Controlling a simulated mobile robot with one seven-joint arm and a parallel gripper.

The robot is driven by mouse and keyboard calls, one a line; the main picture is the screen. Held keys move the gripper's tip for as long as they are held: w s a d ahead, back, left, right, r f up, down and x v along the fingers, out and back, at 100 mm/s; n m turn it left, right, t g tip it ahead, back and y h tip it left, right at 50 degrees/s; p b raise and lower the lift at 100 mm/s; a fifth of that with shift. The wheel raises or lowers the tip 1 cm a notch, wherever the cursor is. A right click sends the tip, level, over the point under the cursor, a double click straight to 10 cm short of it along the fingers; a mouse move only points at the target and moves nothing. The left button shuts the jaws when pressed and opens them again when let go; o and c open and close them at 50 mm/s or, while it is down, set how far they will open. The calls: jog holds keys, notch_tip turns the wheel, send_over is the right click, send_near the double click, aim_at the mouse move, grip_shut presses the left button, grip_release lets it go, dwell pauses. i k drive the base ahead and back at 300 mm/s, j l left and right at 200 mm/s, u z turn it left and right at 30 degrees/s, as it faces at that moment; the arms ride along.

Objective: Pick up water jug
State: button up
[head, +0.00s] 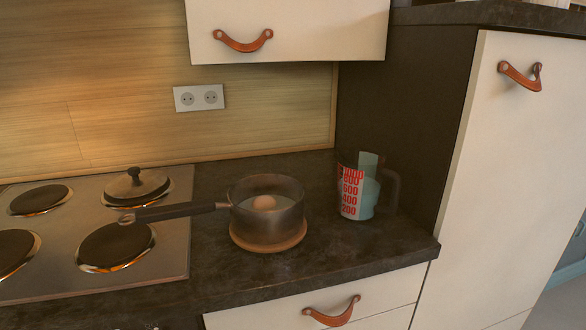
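The water jug (355,190) is a clear measuring jug with red numbers on its front and a dark handle on its right side. It stands upright on the dark countertop (215,268), near the tall cabinet. Some pale bluish content or surface shows through its side. My gripper does not show in the head view.
A saucepan (262,228) with a round, egg-like thing in it stands left of the jug on a round wooden trivet (268,246). Its long handle points left over the stove (172,235). A lid (136,184) lies on a burner. A tall cabinet (515,160) stands right; a wall cabinet (290,30) hangs above.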

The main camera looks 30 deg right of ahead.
aim_at(361, 171)
jog(key=z, duration=1.15)
